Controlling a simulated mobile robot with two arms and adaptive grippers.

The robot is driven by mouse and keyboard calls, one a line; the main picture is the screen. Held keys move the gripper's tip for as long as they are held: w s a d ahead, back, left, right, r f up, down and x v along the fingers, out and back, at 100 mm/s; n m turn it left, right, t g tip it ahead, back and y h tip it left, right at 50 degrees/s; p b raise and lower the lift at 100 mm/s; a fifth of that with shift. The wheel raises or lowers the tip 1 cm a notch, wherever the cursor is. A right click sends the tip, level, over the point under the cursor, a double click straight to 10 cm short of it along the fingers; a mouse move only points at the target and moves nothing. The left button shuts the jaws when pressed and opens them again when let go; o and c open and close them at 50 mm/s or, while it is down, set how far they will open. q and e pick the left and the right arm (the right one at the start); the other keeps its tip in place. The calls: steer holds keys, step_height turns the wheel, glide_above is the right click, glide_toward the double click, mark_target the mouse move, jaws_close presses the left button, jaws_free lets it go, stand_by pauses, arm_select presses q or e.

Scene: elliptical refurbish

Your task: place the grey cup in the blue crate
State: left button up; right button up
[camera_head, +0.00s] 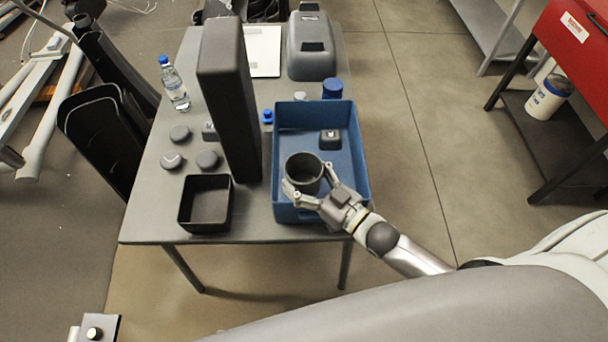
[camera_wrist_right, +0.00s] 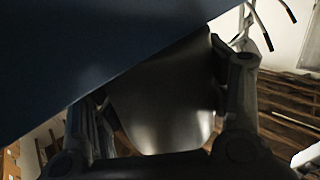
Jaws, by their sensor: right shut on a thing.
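The grey cup (camera_head: 304,171) is upright at the near end of the blue crate (camera_head: 357,150), within its outline in the head view. My right gripper (camera_head: 308,190) is shut on the cup, with a finger on each side of it. In the right wrist view the cup (camera_wrist_right: 165,95) shows between the fingers of my right gripper (camera_wrist_right: 165,110), and a blue crate wall (camera_wrist_right: 80,55) covers the upper left. I cannot tell whether the cup touches the crate floor. My left gripper is not in view.
Inside the crate is a small dark block (camera_head: 330,139). A tall dark box (camera_head: 229,100) stands left of the crate, with a black square bin (camera_head: 206,203) in front. A grey case (camera_head: 311,47) stands behind.

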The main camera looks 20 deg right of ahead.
steer(key=o, duration=1.6)
steer(key=shift+c, duration=0.2)
steer(key=shift+r, duration=0.1)
steer(key=shift+r+p, duration=0.4)
steer(key=shift+r, duration=0.05)
steer(key=b+v, duration=0.2)
steer(key=v, duration=1)
